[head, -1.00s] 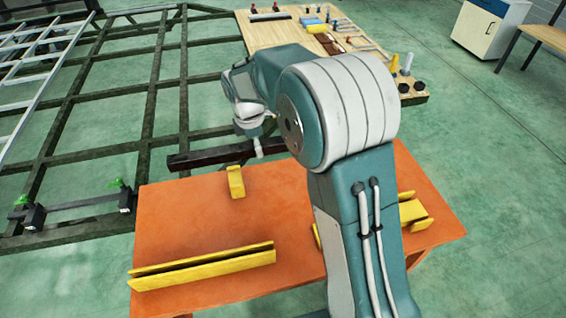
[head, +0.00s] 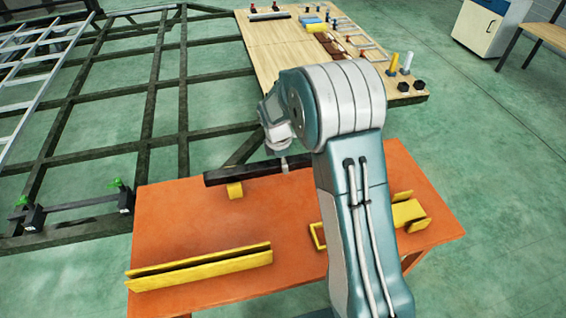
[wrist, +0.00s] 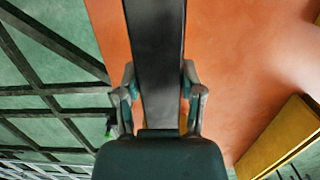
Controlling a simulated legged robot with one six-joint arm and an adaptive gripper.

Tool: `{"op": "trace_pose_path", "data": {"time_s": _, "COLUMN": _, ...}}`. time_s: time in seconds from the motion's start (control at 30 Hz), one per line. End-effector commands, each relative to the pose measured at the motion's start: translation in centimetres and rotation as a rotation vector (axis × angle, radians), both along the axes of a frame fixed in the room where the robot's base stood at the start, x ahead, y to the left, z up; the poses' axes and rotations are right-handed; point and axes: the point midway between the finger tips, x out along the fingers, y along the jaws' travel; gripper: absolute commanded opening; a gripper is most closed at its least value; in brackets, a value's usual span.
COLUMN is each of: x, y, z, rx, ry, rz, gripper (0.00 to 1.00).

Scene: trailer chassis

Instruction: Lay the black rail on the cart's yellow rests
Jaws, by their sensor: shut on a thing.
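The black rail (head: 245,170) spans level over the far part of the orange cart top (head: 205,225). My gripper (head: 284,163) is shut on the rail, and the wrist view shows the rail (wrist: 157,50) between my two fingers (wrist: 162,95). The rail's left part crosses over a small yellow rest (head: 235,191) and hides its top; I cannot tell whether they touch. Another yellow rest (head: 408,212) stands on the cart's right side. My arm hides the rail's right end and part of the cart.
A long yellow channel (head: 200,268) lies along the cart's front left; it also shows in the wrist view (wrist: 280,140). A dark chassis frame (head: 110,130) with green-topped clamps (head: 120,190) is behind and left. A wooden tool table (head: 285,50) stands behind.

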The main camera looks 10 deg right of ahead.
Motion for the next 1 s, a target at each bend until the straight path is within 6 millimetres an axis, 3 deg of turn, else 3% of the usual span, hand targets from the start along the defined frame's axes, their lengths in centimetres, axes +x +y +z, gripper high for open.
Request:
{"op": "trace_pose_path", "data": {"time_s": 0.1, "x": 0.1, "y": 0.1, "z": 0.1, "rx": -0.001, "ry": -0.002, "rz": 0.001, "gripper": 0.0}}
{"op": "trace_pose_path", "data": {"time_s": 0.13, "x": 0.0, "y": 0.1, "z": 0.0, "rx": -0.001, "ry": 0.001, "rz": 0.001, "gripper": 0.54}}
{"op": "trace_pose_path", "data": {"time_s": 0.2, "x": 0.0, "y": 0.1, "z": 0.0, "rx": -0.001, "ry": 0.001, "rz": 0.001, "gripper": 0.84}}
{"op": "trace_pose_path", "data": {"time_s": 0.67, "x": 0.0, "y": 0.1, "z": 0.4, "rx": -0.001, "ry": 0.0, "rz": 0.001, "gripper": 0.84}}
{"op": "trace_pose_path", "data": {"time_s": 0.77, "x": 0.1, "y": 0.2, "z": 1.5, "rx": -0.001, "ry": -0.002, "rz": 0.001, "gripper": 0.84}}
{"op": "trace_pose_path", "data": {"time_s": 1.0, "x": 0.1, "y": 0.8, "z": 6.5, "rx": 0.0, "ry": -0.005, "rz": 0.002, "gripper": 0.84}}
